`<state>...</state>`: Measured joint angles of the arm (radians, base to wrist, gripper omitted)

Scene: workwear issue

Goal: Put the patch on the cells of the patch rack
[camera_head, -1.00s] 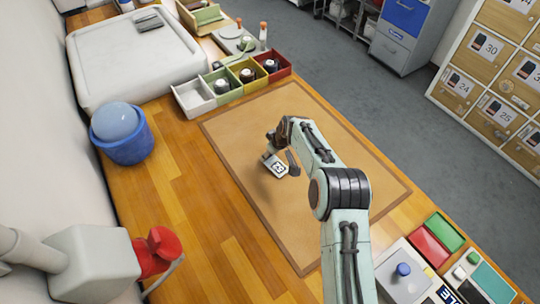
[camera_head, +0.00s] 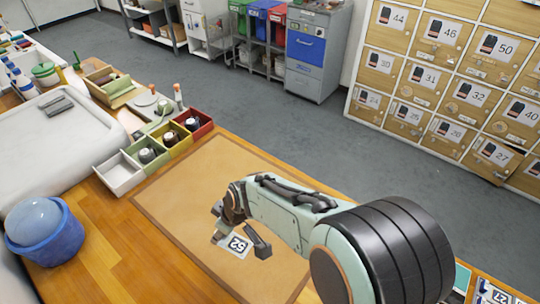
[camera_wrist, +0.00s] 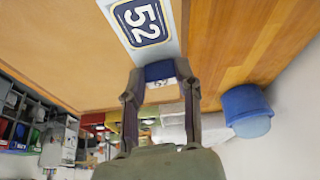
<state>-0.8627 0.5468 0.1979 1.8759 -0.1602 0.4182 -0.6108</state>
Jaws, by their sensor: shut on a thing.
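The patch (camera_head: 238,244) is a small pale card with a dark blue label reading 52. My gripper (camera_head: 240,236) is shut on it above the tan mat (camera_head: 185,185), and it hangs tilted there. In the wrist view the patch (camera_wrist: 140,22) shows large beyond the fingertips of my gripper (camera_wrist: 160,86), with a dark blue piece between the fingers. I cannot tell for sure which thing is the patch rack. A labelled item (camera_head: 498,296) at the bottom right is cut off and partly behind my arm.
A row of white, green, yellow and red bins (camera_head: 120,174) stands at the mat's far left. A blue bucket (camera_head: 45,240) and a pale tray (camera_head: 60,145) stand left. Numbered wooden lockers (camera_head: 432,78) and a grey cabinet (camera_head: 312,75) stand beyond the floor.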

